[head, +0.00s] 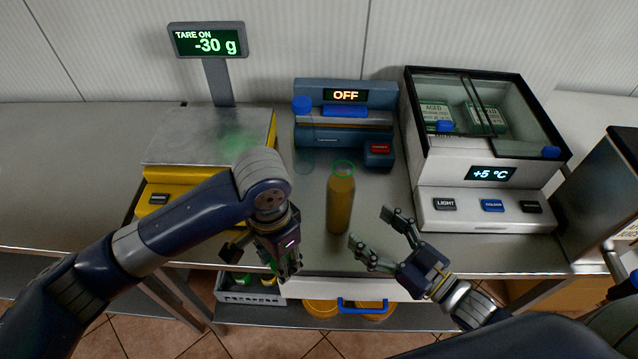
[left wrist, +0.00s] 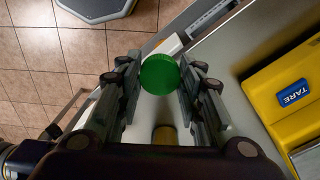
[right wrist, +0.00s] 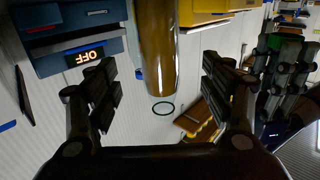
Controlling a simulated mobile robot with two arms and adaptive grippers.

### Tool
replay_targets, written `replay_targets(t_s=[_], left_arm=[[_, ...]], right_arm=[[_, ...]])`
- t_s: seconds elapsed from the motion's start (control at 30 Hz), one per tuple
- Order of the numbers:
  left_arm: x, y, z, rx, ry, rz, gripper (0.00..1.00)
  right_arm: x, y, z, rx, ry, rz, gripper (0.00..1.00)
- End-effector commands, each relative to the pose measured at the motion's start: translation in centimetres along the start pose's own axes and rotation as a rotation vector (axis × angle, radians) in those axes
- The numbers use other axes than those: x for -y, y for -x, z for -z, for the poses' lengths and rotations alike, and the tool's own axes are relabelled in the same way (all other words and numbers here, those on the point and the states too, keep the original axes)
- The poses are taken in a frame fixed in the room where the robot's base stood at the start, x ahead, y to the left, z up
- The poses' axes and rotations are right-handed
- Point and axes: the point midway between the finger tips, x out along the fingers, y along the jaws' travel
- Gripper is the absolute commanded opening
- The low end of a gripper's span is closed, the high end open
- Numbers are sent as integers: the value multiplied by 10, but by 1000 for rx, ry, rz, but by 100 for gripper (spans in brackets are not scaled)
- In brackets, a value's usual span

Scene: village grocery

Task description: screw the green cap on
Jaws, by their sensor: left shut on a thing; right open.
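An amber bottle (head: 340,205) stands upright on the metal counter, and a thin green ring (head: 343,168) shows at its top. In the right wrist view, the bottle (right wrist: 158,45) lies beyond my fingers, and the ring (right wrist: 163,108) appears just off its end. My left gripper (head: 286,266) is shut on the green cap (left wrist: 160,74), left of the bottle and near the counter's front edge. The cap is mostly hidden by the fingers in the head view. My right gripper (head: 375,231) is open and empty, right of the bottle and apart from it.
A yellow scale (head: 205,140) stands left, its display (head: 207,42) reading -30 g. A blue machine (head: 345,125) marked OFF is behind the bottle. A glass-topped cooler (head: 485,205) stands right. A grey crate (head: 250,294) and yellow tubs (head: 320,308) sit below the counter.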

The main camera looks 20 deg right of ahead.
Motion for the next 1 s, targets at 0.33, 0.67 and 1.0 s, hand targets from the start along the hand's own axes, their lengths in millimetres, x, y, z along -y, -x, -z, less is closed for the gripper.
replay_targets(t_s=[0.33,0.67,1.0], left_arm=[[-1,2,0,-1,-2,-1,28],[-1,16,0,-1,-2,-1,28],[-1,18,0,-1,-2,-1,28]], right_arm=[[0,-5,1,0,0,-1,74],[0,-52,2,-1,0,-2,74],[0,-68,0,1,0,0,74]])
